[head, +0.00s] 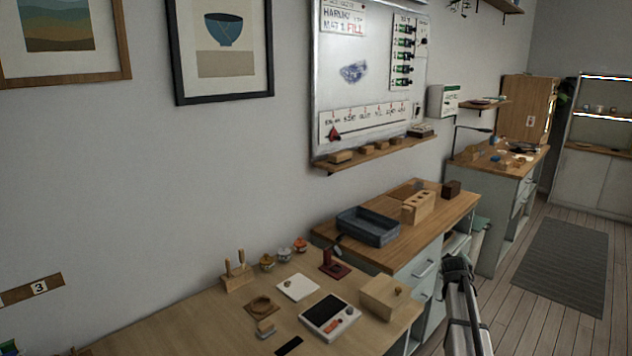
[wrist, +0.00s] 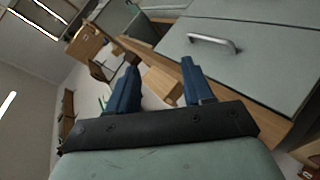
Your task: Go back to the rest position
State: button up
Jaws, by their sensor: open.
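My gripper (wrist: 160,95) shows in the wrist view with its two blue fingers apart and nothing held between them. The wrist view is tilted, with a grey drawer front and its metal handle (wrist: 214,42) beyond the fingers. In the head view my arm stands at the lower right, beside the benches. The fingertips cannot be made out clearly there.
The near wooden bench (head: 190,322) carries a wooden box (head: 384,298), a white tile (head: 298,288), a dark-topped device (head: 330,316) and small jars. The second bench holds a dark blue tray (head: 367,227) and a wooden block with holes (head: 418,207). Open floor lies around the grey rug (head: 562,262).

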jog(key=s+d+f+g, duration=0.1)
jog(key=s+f, duration=0.3)
jog(key=f, duration=0.4)
jog(key=s+a+f+m+g+y, duration=0.1)
jog(key=s+a+f+g, duration=0.1)
jog(key=s+a+f, duration=0.6)
jog(key=s+a+f+m+g+y, duration=0.1)
jog(key=s+a+f+g, duration=0.2)
jog(key=s+f, duration=0.6)
jog(key=s+a+f+m+g+y, duration=0.15)
jog(key=s+a+f, duration=0.4)
jog(key=f, duration=0.55)
jog(key=s+a+f+g, duration=0.3)
jog(key=s+a, duration=0.2)
jog(key=s, duration=0.8)
jog(key=s+a+f+m+g+y, duration=0.1)
jog(key=s+a+f+g, duration=0.2)
jog(key=s, duration=1)
jog(key=s+a+f+m+g+y, duration=0.1)
jog(key=s+a+f+g, duration=0.3)
jog(key=s, duration=0.9)
jog(key=a, duration=0.2)
jog(key=shift+a+f, duration=0.15)
jog(key=shift+a, duration=0.15)
jog(key=shift+s, duration=0.1)
